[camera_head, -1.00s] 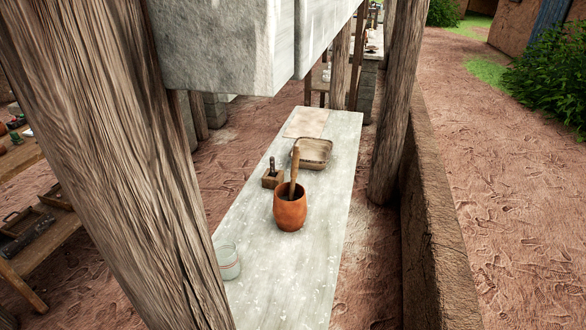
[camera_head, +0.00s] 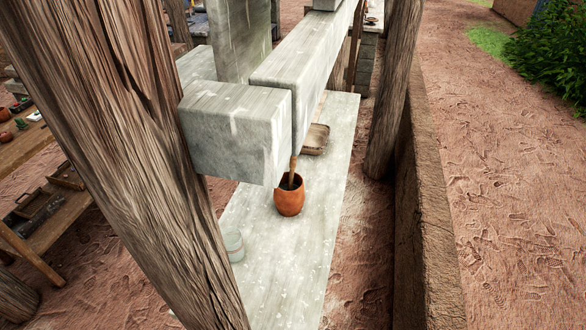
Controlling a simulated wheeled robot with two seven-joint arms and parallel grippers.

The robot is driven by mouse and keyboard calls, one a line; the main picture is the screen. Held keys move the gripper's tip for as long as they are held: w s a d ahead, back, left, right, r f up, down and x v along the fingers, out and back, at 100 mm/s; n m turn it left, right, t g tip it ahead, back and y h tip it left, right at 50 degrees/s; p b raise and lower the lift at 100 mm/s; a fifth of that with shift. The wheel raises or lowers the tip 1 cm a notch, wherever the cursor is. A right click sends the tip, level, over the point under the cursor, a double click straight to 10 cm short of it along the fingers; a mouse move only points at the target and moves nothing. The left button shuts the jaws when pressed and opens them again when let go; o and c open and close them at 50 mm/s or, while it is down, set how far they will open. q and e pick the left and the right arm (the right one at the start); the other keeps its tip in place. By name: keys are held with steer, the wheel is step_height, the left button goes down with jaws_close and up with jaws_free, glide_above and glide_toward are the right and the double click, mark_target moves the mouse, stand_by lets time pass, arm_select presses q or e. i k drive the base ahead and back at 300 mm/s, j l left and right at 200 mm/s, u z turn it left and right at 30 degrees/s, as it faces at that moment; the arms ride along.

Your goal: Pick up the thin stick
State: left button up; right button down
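A wooden stick (camera_head: 292,172) leans upright out of an orange clay pot (camera_head: 289,203). The pot stands on a long pale tabletop (camera_head: 262,262). The stick's lower end is hidden inside the pot, and a pale beam stands in front of the area just left of and behind it. I cannot tell whether this is the thin stick of the task. Neither of my grippers shows in the head view.
Pale squared beams (camera_head: 236,130) hang over the table's far left. A thick wooden post (camera_head: 115,150) blocks the left, and another post (camera_head: 393,95) stands right of the table. A low mud wall (camera_head: 425,220) runs along the right. A greyish cup (camera_head: 234,246) and a brown tray (camera_head: 315,139) are on the table.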

mark_target(293, 159)
steer(key=k+j+z, duration=0.1)
steer(key=j+z, duration=0.25)
steer(key=j, duration=0.15)
steer(key=k+j+z, duration=0.1)
steer(key=j+z, duration=0.55)
steer(key=k+j+z, duration=0.25)
steer(key=j, duration=0.2)
steer(key=j+z, duration=0.25)
steer(key=j, duration=0.15)
steer(key=k+j+z, duration=0.15)
steer(key=j+z, duration=0.15)
steer(key=k+j+z, duration=0.25)
steer(key=j+z, duration=0.55)
steer(key=j, duration=0.2)
steer(key=i, duration=0.05)
